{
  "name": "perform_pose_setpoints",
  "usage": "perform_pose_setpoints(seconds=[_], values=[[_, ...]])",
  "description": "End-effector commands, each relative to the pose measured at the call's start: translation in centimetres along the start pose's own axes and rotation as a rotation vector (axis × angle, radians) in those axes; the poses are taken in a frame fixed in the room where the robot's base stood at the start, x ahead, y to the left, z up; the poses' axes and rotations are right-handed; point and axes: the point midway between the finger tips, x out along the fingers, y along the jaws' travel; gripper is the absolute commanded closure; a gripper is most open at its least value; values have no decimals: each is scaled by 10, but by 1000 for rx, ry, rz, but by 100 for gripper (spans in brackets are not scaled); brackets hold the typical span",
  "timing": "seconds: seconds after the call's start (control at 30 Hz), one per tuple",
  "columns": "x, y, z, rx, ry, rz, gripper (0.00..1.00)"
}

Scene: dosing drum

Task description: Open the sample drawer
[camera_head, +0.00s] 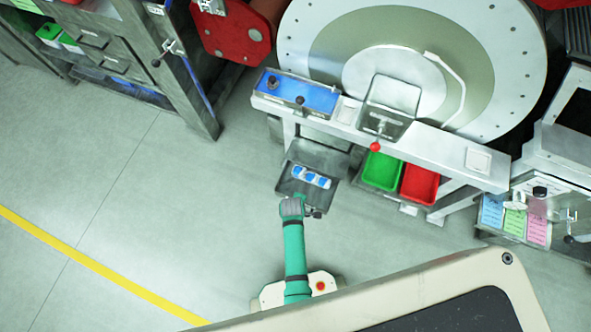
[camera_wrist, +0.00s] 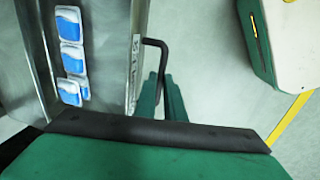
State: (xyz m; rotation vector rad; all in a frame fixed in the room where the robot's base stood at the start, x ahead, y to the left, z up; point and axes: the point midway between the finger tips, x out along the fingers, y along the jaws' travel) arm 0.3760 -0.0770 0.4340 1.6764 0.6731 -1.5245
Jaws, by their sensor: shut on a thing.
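The sample drawer (camera_head: 322,195) is a grey metal tray below the dosing drum's bench, and it stands pulled out. Several blue and white packets (camera_head: 311,177) lie in a row inside it. The wrist view shows the drawer's metal floor (camera_wrist: 107,50) and the packets (camera_wrist: 71,55) at the left. A dark bent bar handle (camera_wrist: 153,41) stands off the drawer's front. My gripper (camera_wrist: 162,92) is shut on this handle with its green fingers. In the head view my gripper (camera_head: 293,207) is at the drawer's front edge, and its fingertips are hard to make out.
The bench above carries a blue control panel (camera_head: 298,92) and a red-knobbed lever (camera_head: 376,146). A green bin (camera_head: 382,171) and a red bin (camera_head: 420,184) hang right of the drawer. A grey cabinet (camera_head: 120,50) stands upper left. The floor at left is clear.

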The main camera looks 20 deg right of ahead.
Motion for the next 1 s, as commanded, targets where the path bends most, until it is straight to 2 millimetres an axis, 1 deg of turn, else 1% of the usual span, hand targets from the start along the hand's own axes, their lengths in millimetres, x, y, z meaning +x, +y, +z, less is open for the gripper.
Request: perform_pose_setpoints(seconds=[0.23,0.27,0.3,0.33,0.6,0.73,0.87,1.0], values=[[0,0,2,1,-3,-1,100],[0,0,2,1,-3,-1,86],[0,0,2,1,-2,0,77],[0,0,2,1,-2,0,72],[0,0,0,-1,-1,0,72],[-6,0,0,-1,0,1,72],[-21,0,0,-1,1,1,72],[-47,0,0,-1,1,2,72]])
